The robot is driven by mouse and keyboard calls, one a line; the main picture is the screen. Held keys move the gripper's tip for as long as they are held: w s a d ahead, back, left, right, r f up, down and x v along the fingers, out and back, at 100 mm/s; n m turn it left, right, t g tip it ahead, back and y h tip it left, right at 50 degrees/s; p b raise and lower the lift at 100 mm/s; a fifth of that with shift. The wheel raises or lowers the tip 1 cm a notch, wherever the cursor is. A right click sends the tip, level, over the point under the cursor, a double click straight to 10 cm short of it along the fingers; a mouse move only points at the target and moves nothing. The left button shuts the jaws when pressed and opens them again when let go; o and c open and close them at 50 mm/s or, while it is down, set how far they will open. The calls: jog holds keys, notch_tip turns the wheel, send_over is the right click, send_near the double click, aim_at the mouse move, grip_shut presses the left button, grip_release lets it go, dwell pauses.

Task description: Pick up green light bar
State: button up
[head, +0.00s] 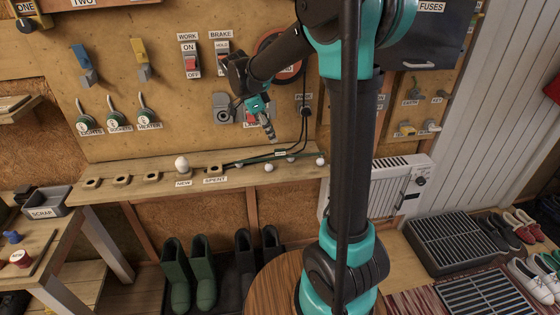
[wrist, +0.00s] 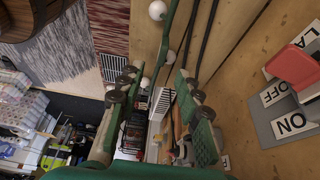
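The green light bar (head: 272,157) lies along the wooden shelf in the head view, with small white bulbs beside it. In the wrist view, a thin green bar (wrist: 168,38) with white bulbs near it runs down from the top edge towards the space between my fingertips. My gripper (head: 268,134) hangs above the shelf and the bar, pointing down, with a visible gap to the bar. In the wrist view my gripper (wrist: 157,76) has its two green-padded fingers spread apart, with nothing held between them.
On the shelf (head: 230,182) stand a white bulb (head: 182,163) and several small wooden holders. Dark cables (head: 302,125) hang from the wall just right of my gripper. A panel of switches (head: 190,62) is behind. A white heater (head: 390,185) stands right of the shelf.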

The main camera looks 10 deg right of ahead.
aim_at(280, 150)
jog(key=x, duration=0.9)
jog(key=shift+w, duration=0.15)
grip_shut()
